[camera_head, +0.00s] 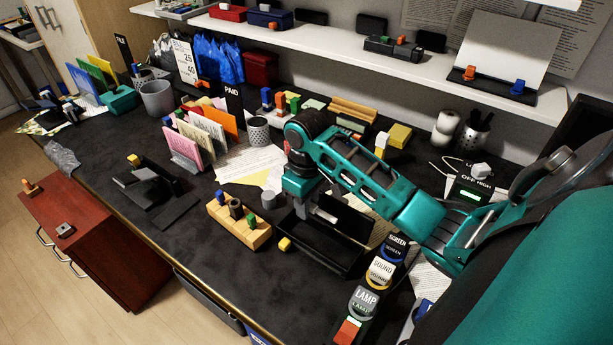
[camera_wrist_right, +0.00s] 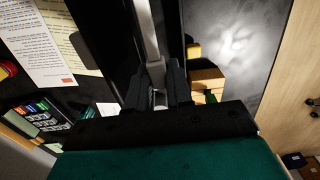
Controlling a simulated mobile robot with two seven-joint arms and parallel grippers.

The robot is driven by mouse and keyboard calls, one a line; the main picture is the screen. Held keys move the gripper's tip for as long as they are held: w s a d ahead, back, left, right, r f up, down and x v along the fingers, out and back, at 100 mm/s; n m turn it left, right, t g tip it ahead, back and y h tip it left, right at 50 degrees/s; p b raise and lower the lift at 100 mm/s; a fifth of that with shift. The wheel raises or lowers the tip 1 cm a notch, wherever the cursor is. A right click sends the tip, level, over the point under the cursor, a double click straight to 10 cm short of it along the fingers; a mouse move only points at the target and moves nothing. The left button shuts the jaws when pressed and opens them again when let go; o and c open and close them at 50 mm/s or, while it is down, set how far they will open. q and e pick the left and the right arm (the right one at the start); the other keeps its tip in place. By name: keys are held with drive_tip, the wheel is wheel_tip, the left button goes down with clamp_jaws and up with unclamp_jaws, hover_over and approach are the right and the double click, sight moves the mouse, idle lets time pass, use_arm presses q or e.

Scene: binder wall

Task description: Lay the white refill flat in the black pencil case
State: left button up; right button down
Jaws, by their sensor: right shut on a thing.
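My right gripper (camera_head: 310,207) reaches in from the right and points down over the open black pencil case (camera_head: 318,256) on the dark desk. It is shut on the white refill (camera_head: 325,215), a pale, narrow piece. In the right wrist view, the refill (camera_wrist_right: 147,32) runs from between the fingers of my right gripper (camera_wrist_right: 158,88) toward the top edge, with the black case (camera_wrist_right: 105,40) around it. Whether the refill touches the case floor cannot be told. My left gripper is not in view.
The LAMP (camera_head: 364,300), SOUND (camera_head: 381,271) and SCREEN (camera_head: 396,247) buttons stand at the right.

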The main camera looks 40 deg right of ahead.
drive_tip(key=shift+f, duration=0.1)
drive_tip(key=shift+f+b, duration=0.75)
drive_tip(key=shift+f, duration=2.65)
drive_tip(key=c, duration=0.9)
unclamp_jaws()
drive_tip(key=shift+c, duration=0.2)
wheel_tip(320, 180, up, 12)
drive_tip(key=shift+r+p, duration=0.1)
drive_tip(key=shift+p, duration=0.6)
drive_tip(key=shift+r, duration=0.4)
